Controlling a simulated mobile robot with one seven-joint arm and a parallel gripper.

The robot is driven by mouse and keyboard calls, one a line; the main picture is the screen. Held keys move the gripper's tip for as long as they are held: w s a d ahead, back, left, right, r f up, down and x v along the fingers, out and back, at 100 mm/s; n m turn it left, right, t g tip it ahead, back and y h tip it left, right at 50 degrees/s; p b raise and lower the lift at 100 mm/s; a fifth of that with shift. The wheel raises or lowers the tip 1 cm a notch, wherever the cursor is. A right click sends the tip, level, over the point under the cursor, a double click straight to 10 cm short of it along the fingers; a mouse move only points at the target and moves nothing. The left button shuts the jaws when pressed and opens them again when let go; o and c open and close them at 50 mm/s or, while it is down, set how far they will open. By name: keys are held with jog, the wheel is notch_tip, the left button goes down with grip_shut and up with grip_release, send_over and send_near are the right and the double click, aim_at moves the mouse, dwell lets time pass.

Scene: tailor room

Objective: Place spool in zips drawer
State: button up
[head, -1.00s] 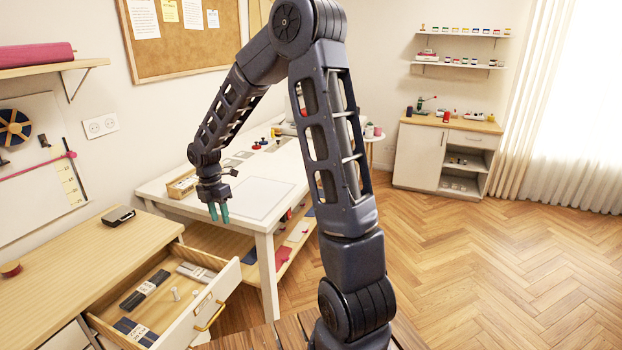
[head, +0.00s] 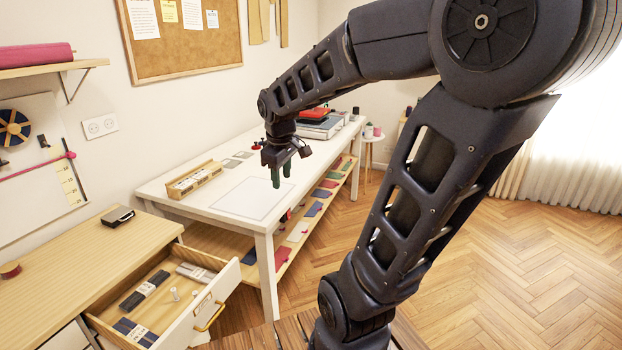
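A drawer (head: 188,326) stands open below the wooden counter at lower left. It holds dark flat packets (head: 145,290) that look like zips, and small pale cylinders (head: 174,294) that may be spools. A small red spool-like piece (head: 10,270) sits on the counter at the far left edge.
The white table (head: 230,192) carries a wooden box (head: 195,178), flat pieces and a red item (head: 313,113) on a grey case. Folded cloths lie on its lower shelf. A black object (head: 118,216) lies on the counter. The wooden floor at right is clear.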

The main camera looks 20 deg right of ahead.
jog(key=s+d+r+m+t, duration=0.2)
jog(key=s+d+m, duration=0.3)
jog(key=s+m, duration=0.2)
jog(key=shift+s+m+y, duration=0.3)
jog(key=shift+s+m, duration=0.1)
jog(key=shift+s, duration=0.65)
jog(key=shift+a, duration=0.1)
